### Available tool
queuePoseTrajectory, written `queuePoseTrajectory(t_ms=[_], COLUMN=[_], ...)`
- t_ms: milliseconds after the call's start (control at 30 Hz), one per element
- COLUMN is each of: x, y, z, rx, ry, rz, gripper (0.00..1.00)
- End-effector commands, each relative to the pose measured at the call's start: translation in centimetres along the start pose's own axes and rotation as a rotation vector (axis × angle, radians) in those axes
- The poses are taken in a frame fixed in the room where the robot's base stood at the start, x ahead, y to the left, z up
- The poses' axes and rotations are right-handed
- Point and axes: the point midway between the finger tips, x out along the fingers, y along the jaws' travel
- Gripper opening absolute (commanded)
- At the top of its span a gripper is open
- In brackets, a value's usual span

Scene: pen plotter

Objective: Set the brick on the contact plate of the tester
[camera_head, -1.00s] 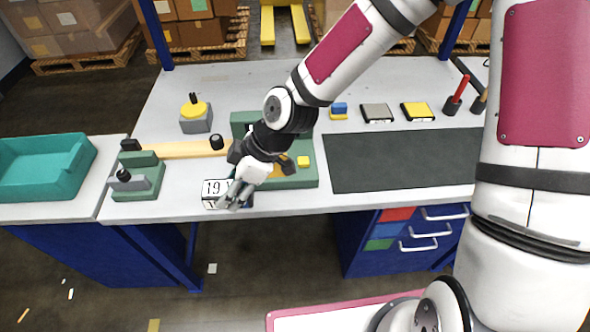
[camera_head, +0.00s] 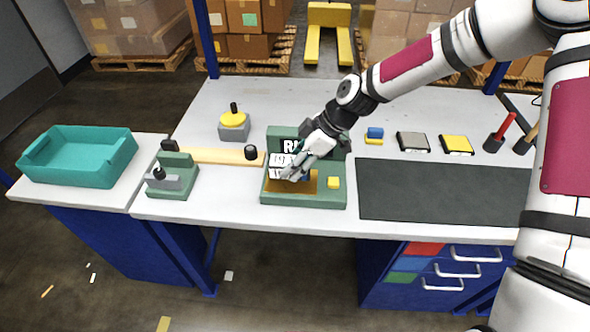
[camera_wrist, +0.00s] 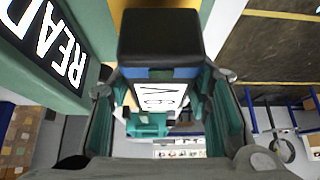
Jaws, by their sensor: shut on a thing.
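The brick (camera_head: 280,164) has a white label with dark characters, and the wrist view shows its black end (camera_wrist: 160,40) and a blue band. My gripper (camera_head: 291,175) is shut on the brick, with a finger on either side of it in the wrist view. The green tester (camera_head: 331,199) has an upright back with a lit display; its letters "READ" show in the wrist view (camera_wrist: 60,45). The orange contact plate (camera_head: 275,187) lies in the tester's base, partly hidden behind my gripper. The brick is over the plate in the head view; I cannot tell whether they touch.
A yellow button (camera_head: 333,183) sits on the tester's base, right of the plate. A green clamp fixture (camera_head: 175,178) and a teal bin (camera_head: 80,158) are to the left. A yellow-topped grey device (camera_head: 234,124) stands behind. The dark mat (camera_head: 440,190) on the right is clear.

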Motion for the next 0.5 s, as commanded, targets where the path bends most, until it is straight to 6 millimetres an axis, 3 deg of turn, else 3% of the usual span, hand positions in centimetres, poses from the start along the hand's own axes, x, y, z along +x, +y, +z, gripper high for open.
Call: queuePoseTrajectory(t_ms=[67,300,500], x=[-0.1,2.8,2.9], y=[0.8,0.5,0.6], z=[0.3,2.0,2.1], rx=[0.002,0.002,0.001], ry=[0.001,0.001,0.001], rz=[0.003,0.000,0.002], gripper=[0.05,0.05,0.05])
